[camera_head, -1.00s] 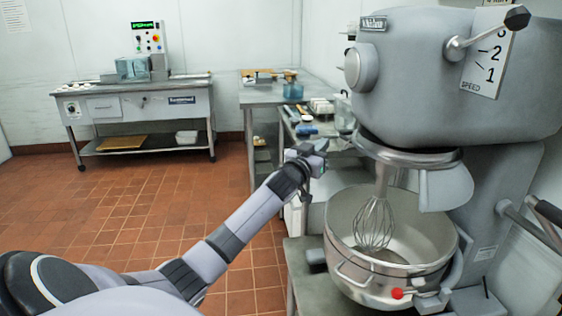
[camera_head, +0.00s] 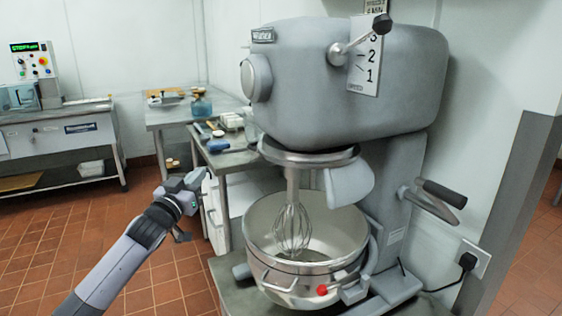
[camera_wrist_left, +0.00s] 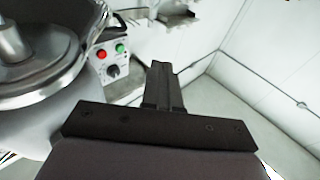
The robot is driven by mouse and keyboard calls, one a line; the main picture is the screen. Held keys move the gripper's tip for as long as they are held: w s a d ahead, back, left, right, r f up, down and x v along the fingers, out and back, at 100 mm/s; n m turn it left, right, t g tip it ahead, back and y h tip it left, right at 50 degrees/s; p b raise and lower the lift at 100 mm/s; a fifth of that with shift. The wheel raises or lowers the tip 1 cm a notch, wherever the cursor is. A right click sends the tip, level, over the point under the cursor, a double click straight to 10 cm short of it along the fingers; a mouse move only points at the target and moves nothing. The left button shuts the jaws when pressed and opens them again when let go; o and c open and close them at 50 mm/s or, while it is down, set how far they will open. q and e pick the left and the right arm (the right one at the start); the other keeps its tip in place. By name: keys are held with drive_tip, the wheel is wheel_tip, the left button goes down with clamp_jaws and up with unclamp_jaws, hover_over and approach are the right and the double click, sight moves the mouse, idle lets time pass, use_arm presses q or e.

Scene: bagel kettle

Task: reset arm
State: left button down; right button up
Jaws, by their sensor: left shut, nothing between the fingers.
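My left arm comes in from the lower left in the head view. Its gripper (camera_head: 190,183) is in the air to the left of the big grey mixer (camera_head: 345,85), apart from it and from the mixer's steel bowl (camera_head: 270,258). In the left wrist view the dark fingers of the left gripper (camera_wrist_left: 162,72) are together, with nothing between them. My right gripper is in neither view.
A wire whisk (camera_head: 291,228) hangs in the bowl. Behind the gripper stands a steel table (camera_head: 170,115) with a blue jar (camera_head: 201,104). A steel machine (camera_head: 62,135) stands at the far left. Tiled floor (camera_head: 60,235) is free at lower left.

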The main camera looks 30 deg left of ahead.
use_arm(q)
drive_tip(key=s+d+f+m+g+h, duration=0.1)
drive_tip(key=s+d+f+g+h, duration=0.15)
drive_tip(key=d+f, duration=0.6)
drive_tip(key=s+d+f+m+g+h, duration=0.15)
drive_tip(key=s+d+f, duration=0.3)
drive_tip(key=f, duration=0.65)
drive_tip(key=s+d+f+m+g+h+p, duration=0.1)
drive_tip(key=s+d+f+g, duration=0.1)
drive_tip(key=s+d+f, duration=0.4)
drive_tip(key=s+d+f+m+g+h, duration=0.1)
drive_tip(key=s+d+f+g, duration=0.2)
drive_tip(key=s+d, duration=0.9)
wheel_tip(320, 180, down, 3)
drive_tip(key=shift+s+d+f+h+p, duration=0.15)
drive_tip(key=shift+s+d+h+p, duration=0.15)
drive_tip(key=shift+d, duration=0.35)
drive_tip(key=shift+a+m, duration=0.1)
drive_tip(key=shift+m, duration=0.15)
